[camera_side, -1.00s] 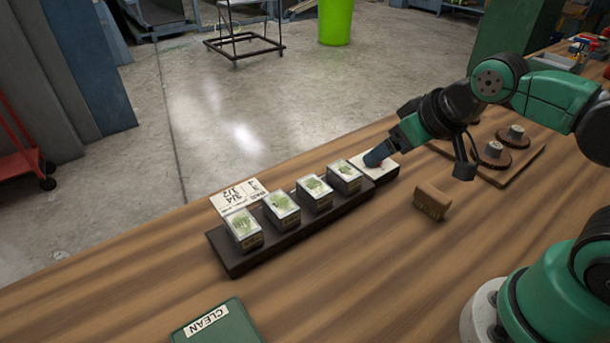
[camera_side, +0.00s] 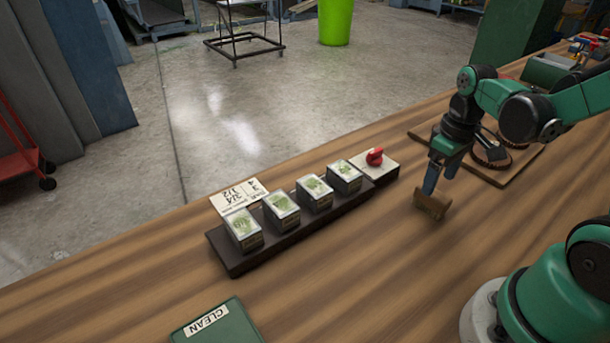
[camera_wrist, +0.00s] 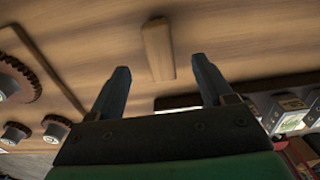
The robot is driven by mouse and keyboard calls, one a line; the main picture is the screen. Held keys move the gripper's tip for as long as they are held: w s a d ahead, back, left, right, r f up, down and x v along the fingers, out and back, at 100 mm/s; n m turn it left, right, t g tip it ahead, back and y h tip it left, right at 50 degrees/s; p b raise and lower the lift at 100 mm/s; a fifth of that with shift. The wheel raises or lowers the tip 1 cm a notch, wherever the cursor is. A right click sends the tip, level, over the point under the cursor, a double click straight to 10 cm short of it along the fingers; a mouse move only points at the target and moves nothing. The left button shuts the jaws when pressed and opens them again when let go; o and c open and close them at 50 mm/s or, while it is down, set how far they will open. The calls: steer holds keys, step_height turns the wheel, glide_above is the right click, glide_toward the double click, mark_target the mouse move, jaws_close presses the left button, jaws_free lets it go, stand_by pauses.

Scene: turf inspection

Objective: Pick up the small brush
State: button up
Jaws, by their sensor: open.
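The small brush (camera_side: 432,206) has a wooden block back and stands on the wooden table, right of the dark rack. In the wrist view the brush (camera_wrist: 158,50) shows as a narrow wooden bar ahead of my gripper, between the lines of its two fingers. My gripper (camera_side: 432,188) points down at the brush in the side view, with a finger overlapping the brush's upper left part. In the wrist view my gripper (camera_wrist: 160,72) is open, with a wide gap between the fingertips. Contact with the brush cannot be told.
A dark rack (camera_side: 235,268) holds several small boxes with green tops. A red object (camera_side: 375,156) sits on a pale block at its right end. A board with round dark pieces (camera_side: 505,178) lies behind my gripper. A green "CLEAN" pad (camera_side: 225,325) lies front left.

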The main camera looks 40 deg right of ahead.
mark_target(433, 196)
steer(key=shift+f, duration=2.55)
jaws_close()
steer(key=shift+r, duration=0.1)
step_height(433, 196, up, 20)
